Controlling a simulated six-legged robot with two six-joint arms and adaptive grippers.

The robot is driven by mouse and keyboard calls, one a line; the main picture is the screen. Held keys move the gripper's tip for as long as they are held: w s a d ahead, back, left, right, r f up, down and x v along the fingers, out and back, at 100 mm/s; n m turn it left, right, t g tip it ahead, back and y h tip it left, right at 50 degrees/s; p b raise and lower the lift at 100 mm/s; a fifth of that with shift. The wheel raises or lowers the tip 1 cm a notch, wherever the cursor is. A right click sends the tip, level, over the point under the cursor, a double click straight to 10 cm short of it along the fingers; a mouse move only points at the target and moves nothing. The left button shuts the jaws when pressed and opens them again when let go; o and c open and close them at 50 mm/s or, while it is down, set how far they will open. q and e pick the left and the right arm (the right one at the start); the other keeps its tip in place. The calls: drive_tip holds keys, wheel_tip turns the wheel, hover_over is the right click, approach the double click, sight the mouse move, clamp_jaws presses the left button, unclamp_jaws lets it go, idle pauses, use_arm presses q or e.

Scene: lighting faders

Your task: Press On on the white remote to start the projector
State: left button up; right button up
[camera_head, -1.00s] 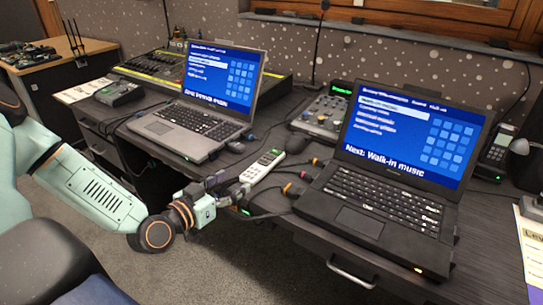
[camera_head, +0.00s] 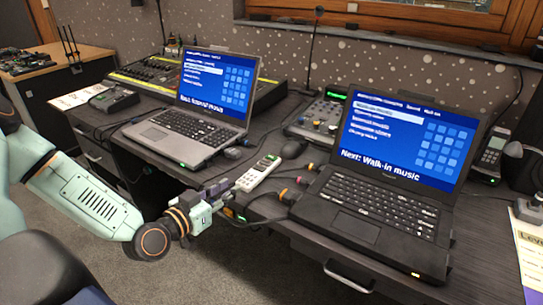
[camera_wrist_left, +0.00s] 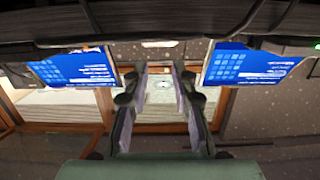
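The white remote (camera_head: 258,173) lies on the dark desk between the two laptops, its small screen at the far end and its buttons facing up. I cannot read its button labels. My left gripper (camera_head: 226,189) is at the desk's front edge, just left of the remote's near end, and looks apart from it. In the left wrist view, its two fingers (camera_wrist_left: 161,75) stand apart with a gap between them and nothing held. The remote cannot be made out in that view. My right gripper is not in view.
A grey laptop (camera_head: 185,131) stands left of the remote, and a black laptop (camera_head: 375,205) stands to its right. Cable plugs (camera_head: 290,196) lie between the remote and the black laptop. A small mixer (camera_head: 320,117) stands farther back.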

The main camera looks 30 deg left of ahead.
use_arm(q)
clamp_jaws()
idle(1.2)
